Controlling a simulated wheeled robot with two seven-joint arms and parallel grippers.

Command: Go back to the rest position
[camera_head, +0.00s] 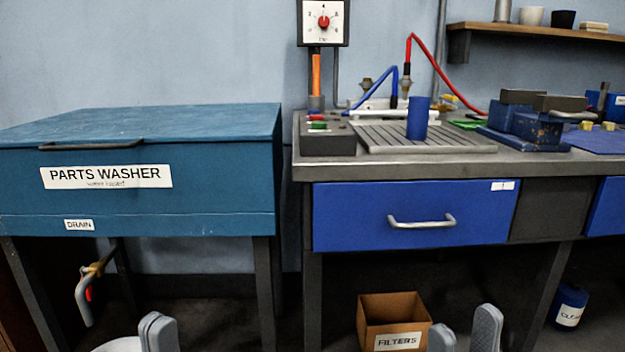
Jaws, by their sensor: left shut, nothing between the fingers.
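My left gripper (159,332) shows at the bottom edge, low in front of the parts washer. Its two grey fingertips are together and nothing is between them. My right gripper (465,332) shows at the bottom edge, right of the cardboard box. Its two fingertips are apart, with only dark floor visible between them. Both grippers appear below the tabletop level in the picture, and the rest of each arm is mostly out of frame.
The blue parts washer (220,165) stands left, lid closed. The metal workbench (400,172) stands right, its blue drawer (350,215) shut. A blue cylinder (418,118) stands on a ribbed tray (380,140). A FILTERS box (372,325) and blue container (570,296) are below.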

